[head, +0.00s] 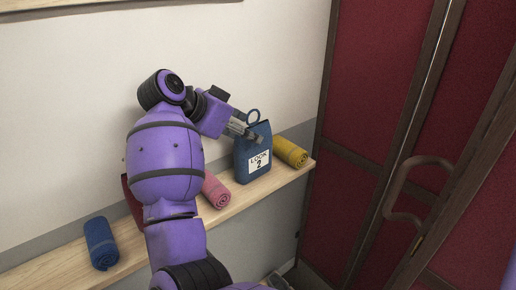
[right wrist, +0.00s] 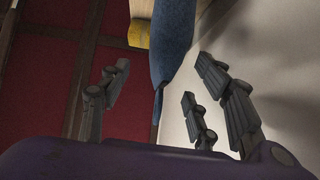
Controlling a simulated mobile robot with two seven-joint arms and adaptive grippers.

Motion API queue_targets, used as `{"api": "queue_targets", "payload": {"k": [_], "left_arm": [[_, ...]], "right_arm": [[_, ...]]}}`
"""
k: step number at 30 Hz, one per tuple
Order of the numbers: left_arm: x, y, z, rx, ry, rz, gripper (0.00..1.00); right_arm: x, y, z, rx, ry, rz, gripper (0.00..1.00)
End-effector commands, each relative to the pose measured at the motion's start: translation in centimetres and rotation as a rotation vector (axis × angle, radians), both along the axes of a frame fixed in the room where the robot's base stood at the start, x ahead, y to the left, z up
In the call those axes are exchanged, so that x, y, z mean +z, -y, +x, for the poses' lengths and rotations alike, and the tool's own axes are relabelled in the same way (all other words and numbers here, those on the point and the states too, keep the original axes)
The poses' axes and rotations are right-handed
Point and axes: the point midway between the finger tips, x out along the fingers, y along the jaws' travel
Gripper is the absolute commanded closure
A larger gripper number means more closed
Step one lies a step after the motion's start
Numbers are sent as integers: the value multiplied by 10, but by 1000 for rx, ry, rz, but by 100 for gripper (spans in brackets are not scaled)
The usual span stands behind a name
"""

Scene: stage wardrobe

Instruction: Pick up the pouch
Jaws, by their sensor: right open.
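A blue pouch (head: 252,158) with a white "LOOK 2" label and a ring at its top stands upright on the wooden shelf. My right gripper (head: 254,133) is open at the pouch's upper part, next to the ring. In the right wrist view, the blue pouch (right wrist: 172,38) reaches down toward the space between the spread fingers of my right gripper (right wrist: 158,78). I cannot tell whether any finger touches it. My left gripper is out of view.
The shelf (head: 64,268) also carries a rolled blue cloth (head: 101,243), a rolled pink cloth (head: 215,191) and a rolled yellow cloth (head: 290,152). A dark red thing (head: 132,200) is mostly hidden behind my arm. Red panelled doors (head: 375,90) stand at right.

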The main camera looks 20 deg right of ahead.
Motion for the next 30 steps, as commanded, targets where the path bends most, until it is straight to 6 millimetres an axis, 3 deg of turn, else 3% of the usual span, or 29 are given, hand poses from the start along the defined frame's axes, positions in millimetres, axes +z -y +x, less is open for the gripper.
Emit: {"api": "queue_targets", "payload": {"k": [2, 5, 22, 30], "left_arm": [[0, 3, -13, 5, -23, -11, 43], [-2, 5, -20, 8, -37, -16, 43], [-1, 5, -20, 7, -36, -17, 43], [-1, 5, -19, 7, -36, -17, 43]], "right_arm": [[-10, -17, -5, 29, -49, 64, 43], [-20, -21, -7, 41, -78, 94, 43], [-68, 24, 12, 39, -77, 91, 43], [-71, 27, 14, 41, -74, 91, 43]]}}
